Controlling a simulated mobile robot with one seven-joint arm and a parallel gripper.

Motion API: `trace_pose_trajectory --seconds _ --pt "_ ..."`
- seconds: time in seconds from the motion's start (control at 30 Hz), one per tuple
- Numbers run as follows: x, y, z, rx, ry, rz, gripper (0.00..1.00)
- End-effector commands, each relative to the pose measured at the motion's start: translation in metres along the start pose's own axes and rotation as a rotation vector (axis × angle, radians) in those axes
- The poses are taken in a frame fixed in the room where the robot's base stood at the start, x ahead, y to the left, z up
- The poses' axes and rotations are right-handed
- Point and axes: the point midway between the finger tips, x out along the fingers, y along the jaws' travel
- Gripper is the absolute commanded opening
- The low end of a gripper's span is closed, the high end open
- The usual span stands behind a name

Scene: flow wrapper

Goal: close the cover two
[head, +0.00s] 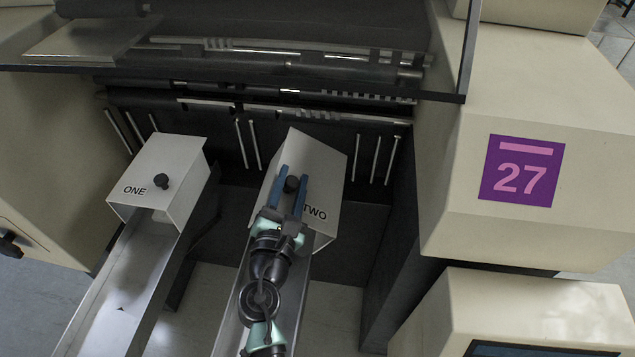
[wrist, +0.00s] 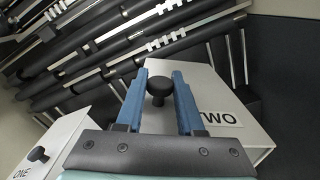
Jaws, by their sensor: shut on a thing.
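Cover two (head: 321,165) is a white box-shaped cover labelled TWO, with a dark round knob (head: 291,184) on its top. It sits at the upper end of the right-hand metal chute (head: 232,322). My gripper (head: 293,177) is over this cover, with its blue fingers on either side of the knob and shut on it. The wrist view shows cover two (wrist: 205,82) and the knob (wrist: 159,88) between the fingers. My gripper and arm hide part of the cover's front and the chute below.
Cover one (head: 178,159), white with its own dark knob (head: 161,181), stands to the left above another chute (head: 125,290). Dark machine rollers and rods (head: 290,62) lie behind. A beige housing with a purple 27 sign (head: 521,171) stands at right.

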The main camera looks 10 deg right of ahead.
Motion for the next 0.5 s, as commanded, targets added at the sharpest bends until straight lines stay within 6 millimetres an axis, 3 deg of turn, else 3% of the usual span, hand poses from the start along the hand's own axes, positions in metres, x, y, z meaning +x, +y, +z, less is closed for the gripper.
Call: trace_pose_trajectory --seconds 0.1,0.5 --pt "0.0 0.017 -0.017 -0.107 0.004 0.01 0.0" --pt "-0.001 0.04 -0.059 -0.401 0.003 0.008 0.0"
